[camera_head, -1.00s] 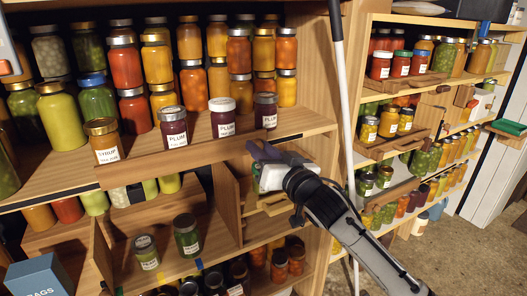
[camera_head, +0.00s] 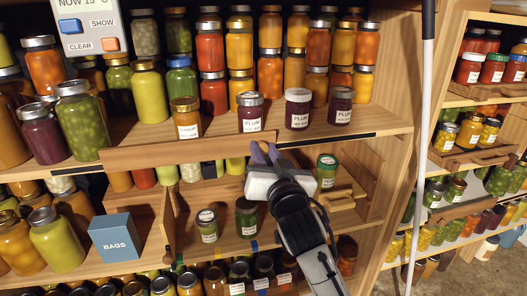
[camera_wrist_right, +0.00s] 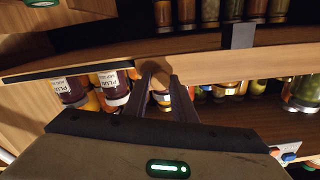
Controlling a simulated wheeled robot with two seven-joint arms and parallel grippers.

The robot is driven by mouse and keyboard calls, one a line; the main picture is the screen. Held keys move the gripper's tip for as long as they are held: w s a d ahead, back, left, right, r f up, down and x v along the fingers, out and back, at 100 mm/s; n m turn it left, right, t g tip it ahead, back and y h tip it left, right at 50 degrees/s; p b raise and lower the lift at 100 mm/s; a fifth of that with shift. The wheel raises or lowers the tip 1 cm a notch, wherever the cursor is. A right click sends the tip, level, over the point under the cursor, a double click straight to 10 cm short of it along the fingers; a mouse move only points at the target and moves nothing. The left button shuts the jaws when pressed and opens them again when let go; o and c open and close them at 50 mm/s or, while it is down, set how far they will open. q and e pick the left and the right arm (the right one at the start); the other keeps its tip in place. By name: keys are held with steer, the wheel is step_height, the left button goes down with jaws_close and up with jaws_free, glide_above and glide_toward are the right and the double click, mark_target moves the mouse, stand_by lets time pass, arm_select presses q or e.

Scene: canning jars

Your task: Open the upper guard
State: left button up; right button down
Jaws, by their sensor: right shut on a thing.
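The upper guard (camera_head: 190,151) is a long wooden bar along the front edge of the upper shelf, in front of the lower part of the jar row. My right gripper (camera_head: 262,155) is shut on its right end. In the right wrist view the two dark fingers (camera_wrist_right: 158,80) stand on either side of the end of the wooden bar (camera_wrist_right: 240,66). Right of the guard, a dark strip (camera_head: 325,138) shows along the shelf edge. Behind stand a syrup jar (camera_head: 186,118) and plum jars (camera_head: 298,110). My left gripper is not in view.
A blue bags box (camera_head: 115,238) and jars (camera_head: 207,224) stand on the shelf below. A green-lidded jar (camera_head: 327,170) is just right of my gripper. A white pole (camera_head: 424,110) stands at the right. A panel with buttons (camera_head: 90,32) is at the upper left.

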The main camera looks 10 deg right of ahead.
steer(key=c, duration=1.5)
jaws_free()
steer(key=shift+o, duration=0.2)
step_height(320, 180, up, 10)
steer(key=shift+p, duration=0.3)
